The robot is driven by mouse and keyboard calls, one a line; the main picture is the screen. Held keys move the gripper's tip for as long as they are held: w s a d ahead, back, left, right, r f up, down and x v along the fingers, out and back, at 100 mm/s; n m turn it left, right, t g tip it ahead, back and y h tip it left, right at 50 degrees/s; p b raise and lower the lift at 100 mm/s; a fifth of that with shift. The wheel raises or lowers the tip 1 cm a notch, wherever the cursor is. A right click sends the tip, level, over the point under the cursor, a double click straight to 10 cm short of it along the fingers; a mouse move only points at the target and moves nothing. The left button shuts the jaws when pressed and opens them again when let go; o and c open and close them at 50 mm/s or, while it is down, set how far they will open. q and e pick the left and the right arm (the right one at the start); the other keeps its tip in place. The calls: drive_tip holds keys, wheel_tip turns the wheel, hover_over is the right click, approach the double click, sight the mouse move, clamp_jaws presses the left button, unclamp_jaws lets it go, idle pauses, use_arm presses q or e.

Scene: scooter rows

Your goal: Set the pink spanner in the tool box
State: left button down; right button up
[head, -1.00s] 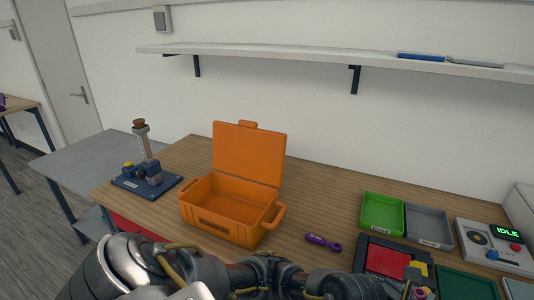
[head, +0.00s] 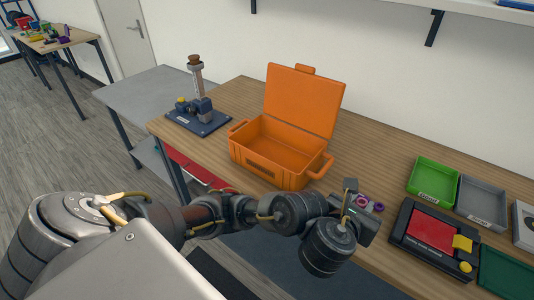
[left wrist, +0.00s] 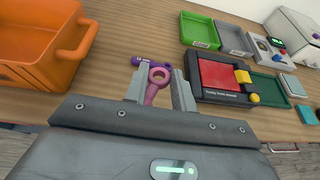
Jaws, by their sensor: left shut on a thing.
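The pink spanner (left wrist: 157,80) is clamped between the fingers of my left gripper (left wrist: 161,90), its ring end sticking out past them in the left wrist view. In the head view its ring (head: 361,201) shows beside the left gripper (head: 352,200), the rest hidden by the gripper. The orange tool box (head: 262,169) stands on the bench with its lid open, its visible interior empty. It lies left of the gripper, also in the left wrist view (left wrist: 38,76). The held spanner is apart from the box. My right gripper is in neither view.
A purple spanner (left wrist: 148,62) lies on the bench just behind the held one. A black case with a red panel (left wrist: 217,77), a green tray (head: 433,178) and a grey tray (head: 482,203) stand right. A blue-based fixture (head: 199,122) stands left of the box.

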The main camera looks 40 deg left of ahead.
use_arm(q)
drive_tip(key=a+r+m+g+h+p, duration=0.1)
drive_tip(key=a+r+m+h+p, duration=0.4)
drive_tip(key=a+r+p, duration=0.7)
drive_tip(key=s+a+f+m+h+b, duration=0.1)
drive_tip(key=s+a+f+b, duration=0.1)
drive_tip(key=f+b, duration=0.6)
wheel_tip(320, 180, down, 2)
drive_tip(key=shift+s+f+g+b, duration=0.1)
drive_tip(key=shift+s+g+b, duration=0.25)
drive_tip(key=shift+s, duration=0.5)
